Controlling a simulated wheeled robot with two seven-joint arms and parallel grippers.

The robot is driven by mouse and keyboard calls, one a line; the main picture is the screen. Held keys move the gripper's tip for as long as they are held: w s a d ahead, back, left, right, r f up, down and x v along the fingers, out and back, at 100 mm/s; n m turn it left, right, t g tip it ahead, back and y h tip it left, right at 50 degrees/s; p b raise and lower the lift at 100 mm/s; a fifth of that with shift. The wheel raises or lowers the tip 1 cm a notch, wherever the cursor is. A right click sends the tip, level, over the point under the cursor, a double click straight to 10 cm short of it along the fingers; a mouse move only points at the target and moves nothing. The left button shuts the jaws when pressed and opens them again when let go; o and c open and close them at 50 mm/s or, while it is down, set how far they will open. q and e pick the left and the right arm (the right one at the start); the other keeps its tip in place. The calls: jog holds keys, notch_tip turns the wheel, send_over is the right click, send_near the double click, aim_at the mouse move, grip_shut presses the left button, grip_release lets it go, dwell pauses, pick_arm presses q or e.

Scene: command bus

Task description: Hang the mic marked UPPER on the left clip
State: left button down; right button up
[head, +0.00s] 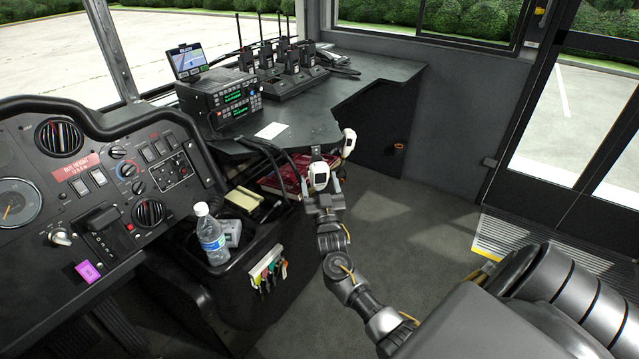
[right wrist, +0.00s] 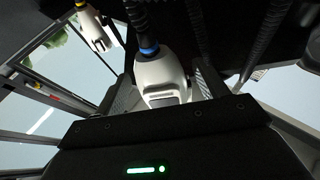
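A white hand mic (head: 320,178) with a blue ring hangs on a dark coiled cord below the front of the dark desk. In the right wrist view this mic (right wrist: 161,78) is between the two fingers of my right gripper (head: 322,190). The fingers look spread, one on each side of it; contact is unclear. A second white mic (head: 349,142), with a yellow ring, hangs farther right at the desk edge; it also shows at the upper left of the right wrist view (right wrist: 92,28). I cannot read a mark on either mic. The clips are not clearly visible. My left gripper is out of view.
The dark desk (head: 345,98) carries a radio unit (head: 228,100) and several handheld radios in a charger (head: 290,75). The dashboard (head: 100,190) and a water bottle (head: 211,238) are at left. Floor is clear right of my arm.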

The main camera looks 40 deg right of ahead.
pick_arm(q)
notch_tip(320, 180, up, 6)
pick_arm(e)
jog(key=v, duration=1.1)
jog(key=shift+d, duration=0.1)
